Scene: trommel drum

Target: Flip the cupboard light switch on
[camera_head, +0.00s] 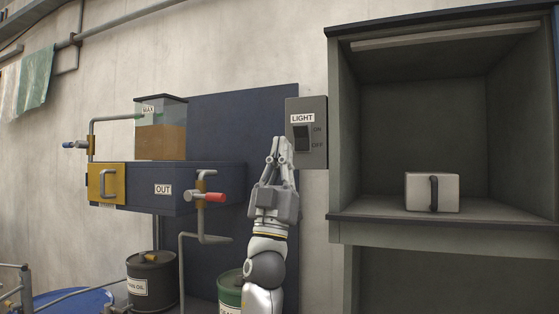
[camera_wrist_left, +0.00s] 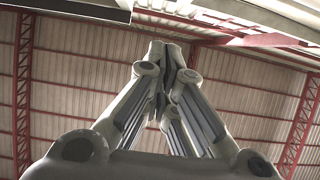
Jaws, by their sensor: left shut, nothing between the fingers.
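The light switch plate (camera_head: 320,110) is a grey box on the wall, left of the cupboard, marked LIGHT, ON and OFF. Its dark rocker (camera_head: 301,138) sits below the LIGHT label, and I cannot tell which way it is tipped. The cupboard (camera_head: 420,120) is grey-green and open at the front, its inside dim. My left gripper (camera_head: 280,141) points up, just left of and slightly below the rocker; contact cannot be told. Its fingers are shut and empty, also in the left wrist view (camera_wrist_left: 166,50). My right gripper is not in view.
A light box with a dark handle (camera_head: 446,191) stands on the cupboard shelf. To the left are a blue unit (camera_head: 222,177) with a red-handled valve (camera_head: 215,197) and a tank (camera_head: 161,130). Drums (camera_head: 151,280) stand below. Bare wall (camera_head: 315,240) shows under the switch.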

